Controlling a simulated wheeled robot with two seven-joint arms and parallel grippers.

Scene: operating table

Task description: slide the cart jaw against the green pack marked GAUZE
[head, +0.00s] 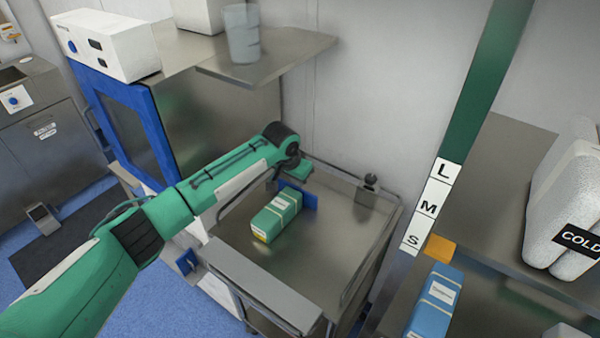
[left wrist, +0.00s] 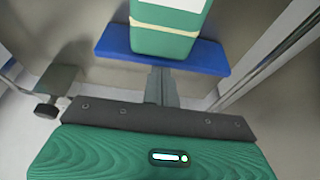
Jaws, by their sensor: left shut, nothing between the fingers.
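My left gripper (head: 301,173) is just above and behind the jaw. Its fingers (left wrist: 160,86) are shut and empty, tips close to the jaw; contact is unclear. My right gripper is out of view.
A metal block with a dark knob (head: 371,182) sits at the cart's far right corner. Rails edge the cart top. Bare cart surface (head: 315,245) lies right of the pack.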

